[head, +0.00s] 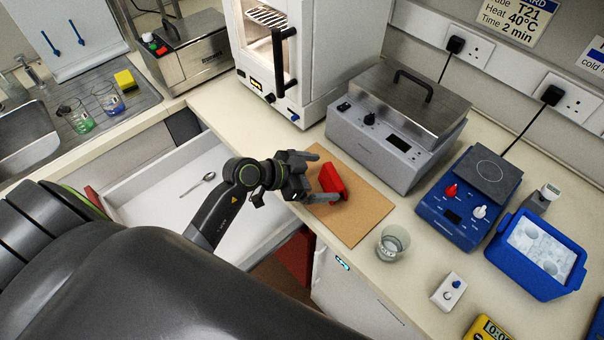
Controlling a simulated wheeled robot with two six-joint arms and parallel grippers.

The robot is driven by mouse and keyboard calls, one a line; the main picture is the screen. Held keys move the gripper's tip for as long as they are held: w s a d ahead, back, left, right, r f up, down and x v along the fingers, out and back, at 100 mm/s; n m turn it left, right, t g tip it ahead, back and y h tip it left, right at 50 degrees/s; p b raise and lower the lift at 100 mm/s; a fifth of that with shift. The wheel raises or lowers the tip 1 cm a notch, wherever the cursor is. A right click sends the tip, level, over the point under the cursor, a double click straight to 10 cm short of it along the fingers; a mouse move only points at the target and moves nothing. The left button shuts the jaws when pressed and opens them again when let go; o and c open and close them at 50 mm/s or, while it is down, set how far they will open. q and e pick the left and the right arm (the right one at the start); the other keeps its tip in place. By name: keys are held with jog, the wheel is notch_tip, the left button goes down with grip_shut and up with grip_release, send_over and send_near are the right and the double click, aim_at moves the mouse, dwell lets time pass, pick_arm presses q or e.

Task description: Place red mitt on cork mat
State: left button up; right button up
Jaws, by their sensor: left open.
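The red mitt (332,180) rests on the brown cork mat (364,213), near its upper left part. The mat lies flat on the bench in front of the grey lidded bath. My left gripper (327,177) is open over the left part of the mat. Its fingers point right, one above and one below the mitt, with the mitt at their tips. I cannot tell whether they touch it. Part of the mitt is hidden by the lower finger. My right gripper is not in view.
A glass beaker (393,244) stands right of the mat. The grey bath (398,120), a blue stirrer (468,198) and a blue ice box (537,254) stand behind and right. An open drawer (170,190) with a spoon lies below my left arm.

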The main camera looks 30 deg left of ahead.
pick_arm(q)
jog(key=shift+v, duration=2.65)
